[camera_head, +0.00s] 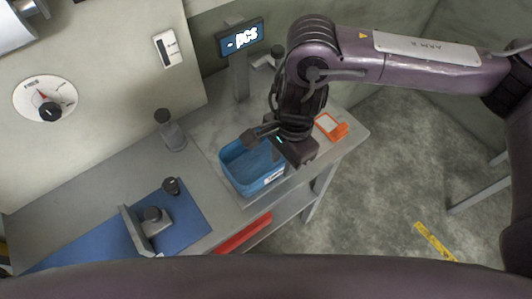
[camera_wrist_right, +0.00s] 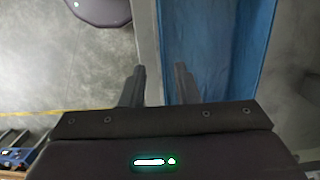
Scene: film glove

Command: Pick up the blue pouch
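A blue, open-topped, box-like container (camera_head: 253,180) with a white label stands on the grey bench; I cannot make out a separate blue pouch. My right gripper (camera_head: 262,135) is above its back right side, partly hiding it. In the right wrist view, the two fingers of my right gripper (camera_wrist_right: 158,82) are spread apart, with nothing held between them. A blue surface (camera_wrist_right: 222,45) shows behind and right of the right finger; I cannot tell whether they touch. My left gripper is not in view.
The grey bench (camera_head: 95,185) carries a dark-topped post (camera_head: 171,132), a blue mat (camera_head: 185,228) with a grey fixture (camera_head: 152,218), and an orange item (camera_head: 331,127) at right. A display (camera_head: 240,38) stands behind the container. Open floor (camera_head: 400,150) lies to the right.

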